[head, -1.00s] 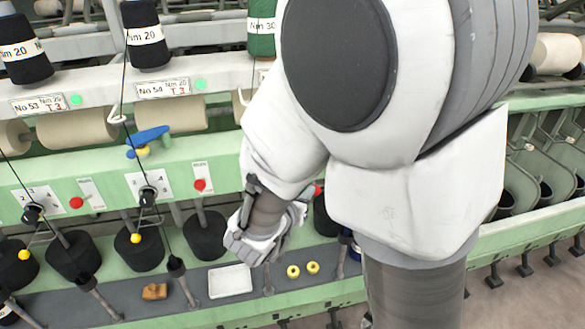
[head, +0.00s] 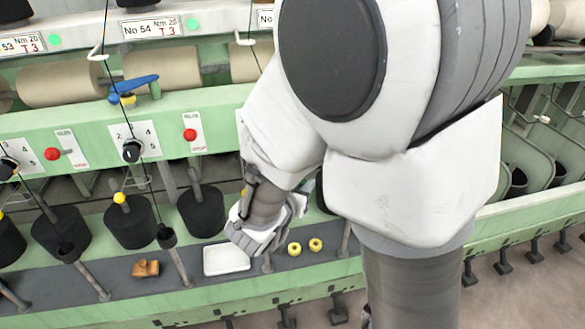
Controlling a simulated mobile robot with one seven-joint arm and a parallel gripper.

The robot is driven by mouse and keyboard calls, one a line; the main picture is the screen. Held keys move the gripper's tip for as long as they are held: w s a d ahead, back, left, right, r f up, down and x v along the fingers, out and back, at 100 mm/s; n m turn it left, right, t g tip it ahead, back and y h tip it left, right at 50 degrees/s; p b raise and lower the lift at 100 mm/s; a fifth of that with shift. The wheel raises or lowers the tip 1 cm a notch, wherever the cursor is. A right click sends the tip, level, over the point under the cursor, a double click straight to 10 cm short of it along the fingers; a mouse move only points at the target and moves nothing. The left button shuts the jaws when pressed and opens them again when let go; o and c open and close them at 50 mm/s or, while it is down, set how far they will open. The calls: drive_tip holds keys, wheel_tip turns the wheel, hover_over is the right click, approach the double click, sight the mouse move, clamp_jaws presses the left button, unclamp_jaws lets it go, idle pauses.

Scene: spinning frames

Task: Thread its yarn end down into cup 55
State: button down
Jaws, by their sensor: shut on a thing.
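My gripper (head: 262,238) is low in front of the green machine, beside the white tray, seen from behind and above. Its fingertips are mostly hidden by its own body. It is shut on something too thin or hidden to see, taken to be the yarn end. A dark yarn (head: 254,48) comes down at the position right of label No 54 (head: 152,27) and passes behind my arm. Cup 55 cannot be made out; my gripper covers the top of the grey rod (head: 267,262) there. The neighbouring black cup (head: 166,237) on its tilted rod has a yarn running down to it.
A white tray (head: 227,259) lies left of my gripper, a brown piece (head: 146,268) further left. Two yellow rings (head: 304,246) lie to the right. Black yarn packages (head: 201,210) and tilted rods stand along the ledge.

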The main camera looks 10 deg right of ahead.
drive_tip(key=w+f+b, duration=0.1)
drive_tip(key=w+b, duration=0.1)
drive_tip(key=w, duration=0.5)
drive_tip(key=a+p, duration=0.2)
drive_tip(key=a, duration=0.4)
drive_tip(key=shift+f, duration=0.3)
